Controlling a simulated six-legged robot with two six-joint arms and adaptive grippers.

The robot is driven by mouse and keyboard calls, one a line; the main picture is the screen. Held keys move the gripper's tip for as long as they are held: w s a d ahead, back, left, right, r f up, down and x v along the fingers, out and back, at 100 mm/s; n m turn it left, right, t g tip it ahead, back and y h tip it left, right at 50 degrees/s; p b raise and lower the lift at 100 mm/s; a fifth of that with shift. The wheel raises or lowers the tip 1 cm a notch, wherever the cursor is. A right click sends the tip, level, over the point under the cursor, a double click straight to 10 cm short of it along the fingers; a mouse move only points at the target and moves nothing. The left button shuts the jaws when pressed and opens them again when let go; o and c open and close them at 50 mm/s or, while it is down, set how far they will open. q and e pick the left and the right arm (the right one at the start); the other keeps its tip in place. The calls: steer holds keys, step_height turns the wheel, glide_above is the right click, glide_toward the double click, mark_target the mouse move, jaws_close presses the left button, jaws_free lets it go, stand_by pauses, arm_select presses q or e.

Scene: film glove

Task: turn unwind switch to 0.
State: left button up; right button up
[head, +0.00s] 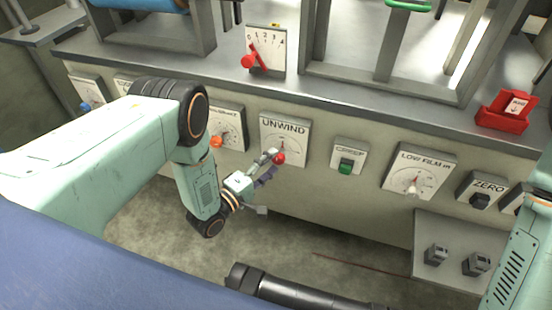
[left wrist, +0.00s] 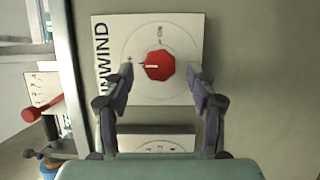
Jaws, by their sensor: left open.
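The unwind switch is a red knob (head: 279,158) on a white plate (head: 285,128) marked UNWIND, on the front of the machine. In the left wrist view the red knob (left wrist: 159,66) sits in the middle of a round dial on the plate (left wrist: 185,30). A pale mark on the knob points to picture left there; the small dial markings are too blurred to read. My left gripper (head: 268,168) is right at the knob in the head view. In the left wrist view its open fingers (left wrist: 160,82) stand on either side of the knob, with gaps showing.
Left of the plate is a dial with an orange knob (head: 216,141); right are a green switch (head: 345,168), the LOW FILM dial (head: 420,165) and the ZERO switch (head: 480,200). A red lever (head: 250,60) with a scale stands above. The floor below is mostly clear.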

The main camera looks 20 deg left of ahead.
arm_select(q)
steer(key=v, duration=0.9)
